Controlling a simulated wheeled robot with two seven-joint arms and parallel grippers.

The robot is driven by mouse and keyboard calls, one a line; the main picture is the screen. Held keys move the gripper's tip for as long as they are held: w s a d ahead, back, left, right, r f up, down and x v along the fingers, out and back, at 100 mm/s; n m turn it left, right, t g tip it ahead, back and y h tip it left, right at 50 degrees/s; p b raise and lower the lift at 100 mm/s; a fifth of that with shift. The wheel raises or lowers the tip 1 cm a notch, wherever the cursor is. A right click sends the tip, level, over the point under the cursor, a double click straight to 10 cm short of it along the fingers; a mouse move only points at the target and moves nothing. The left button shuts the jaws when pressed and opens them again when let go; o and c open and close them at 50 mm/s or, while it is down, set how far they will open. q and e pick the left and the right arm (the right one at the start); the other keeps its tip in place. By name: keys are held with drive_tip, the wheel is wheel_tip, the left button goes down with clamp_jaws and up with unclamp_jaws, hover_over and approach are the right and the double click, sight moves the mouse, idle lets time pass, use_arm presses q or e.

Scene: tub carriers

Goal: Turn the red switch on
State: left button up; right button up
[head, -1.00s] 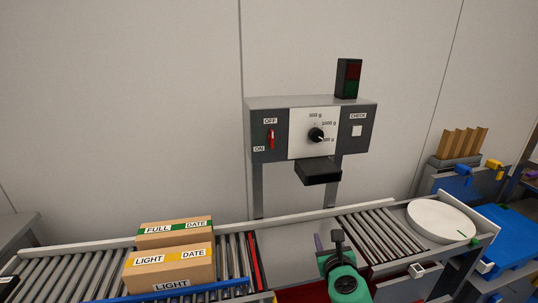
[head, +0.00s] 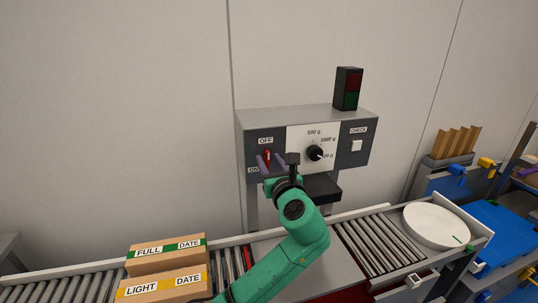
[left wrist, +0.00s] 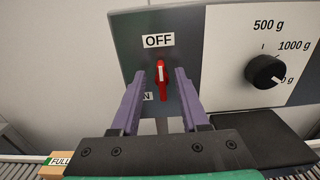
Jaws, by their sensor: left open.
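The red switch (head: 267,156) is on the left part of the grey control box (head: 350,160), below the OFF label and beside the ON label, which is partly hidden by a finger. In the left wrist view the red switch (left wrist: 161,84) is upright, directly under OFF. My left gripper (head: 270,163) is open in front of the box, at the switch. In the left wrist view its two purple fingers (left wrist: 160,75) stand on either side of the switch, with a gap to each side. Contact with the panel cannot be told. My right gripper is not in view.
A black dial (head: 314,153) with gram marks and a white CHECK button (head: 356,146) are right of the switch. A dark red-green lamp (head: 347,88) stands on top. A roller conveyor (head: 375,245) with cartons (head: 165,255) and a white round plate (head: 435,225) runs below.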

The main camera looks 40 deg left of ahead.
use_arm(q)
drive_tip(key=shift+w+a, duration=0.15)
drive_tip(key=shift+a, duration=0.05)
drive_tip(key=shift+d+r, duration=0.15)
drive_tip(key=shift+d, duration=0.1)
clamp_jaws()
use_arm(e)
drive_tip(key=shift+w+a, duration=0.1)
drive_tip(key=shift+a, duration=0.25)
use_arm(q)
drive_tip(key=shift+n, duration=0.3)
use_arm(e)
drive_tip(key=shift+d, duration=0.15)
